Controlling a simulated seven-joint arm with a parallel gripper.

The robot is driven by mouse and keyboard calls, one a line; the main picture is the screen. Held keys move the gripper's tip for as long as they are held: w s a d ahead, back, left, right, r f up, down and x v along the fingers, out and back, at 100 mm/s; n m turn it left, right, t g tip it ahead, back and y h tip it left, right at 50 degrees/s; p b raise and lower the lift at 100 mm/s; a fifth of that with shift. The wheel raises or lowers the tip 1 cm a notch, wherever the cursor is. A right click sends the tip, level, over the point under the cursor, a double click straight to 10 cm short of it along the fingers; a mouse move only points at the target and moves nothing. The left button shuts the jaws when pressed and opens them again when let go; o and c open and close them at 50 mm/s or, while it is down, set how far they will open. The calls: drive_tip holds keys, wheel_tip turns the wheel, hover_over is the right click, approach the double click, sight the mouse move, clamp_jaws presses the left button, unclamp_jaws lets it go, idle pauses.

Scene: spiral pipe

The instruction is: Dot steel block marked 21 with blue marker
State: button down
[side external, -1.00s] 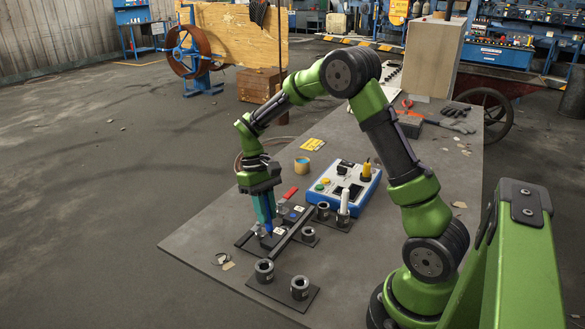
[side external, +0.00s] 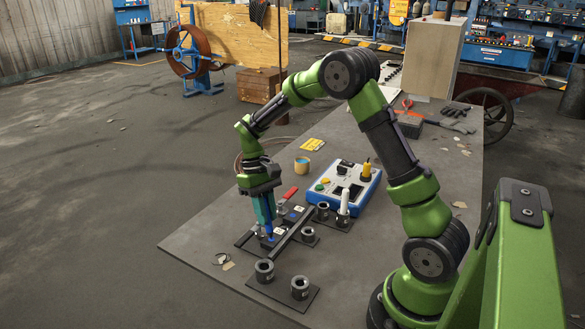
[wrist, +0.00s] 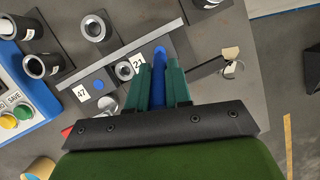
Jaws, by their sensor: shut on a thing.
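My gripper (wrist: 158,82) is shut on a blue marker (wrist: 158,92), held upright with its tip pointing down. In the side view my gripper (side external: 264,210) is over the near steel block (side external: 265,246). That block bears a white label 21 (wrist: 137,67) in the wrist view, just left of the fingers. Blue shows at the tip, at or just above the block; I cannot tell contact, or a dot from the tip. A second steel block, with label 47 (wrist: 80,93), has a round blue dot (wrist: 98,85) on top.
The blocks sit along a dark rail (side external: 292,232). Dark cylindrical sockets (side external: 264,269) stand on plates nearby. A blue-and-white control box (side external: 344,187) with buttons is behind them. A red-handled tool (side external: 291,193) lies close to the blocks. The table's left corner is mostly clear.

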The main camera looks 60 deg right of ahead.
drive_tip(key=shift+f, duration=0.1)
drive_tip(key=shift+r, duration=3.55)
drive_tip(key=shift+d, duration=0.1)
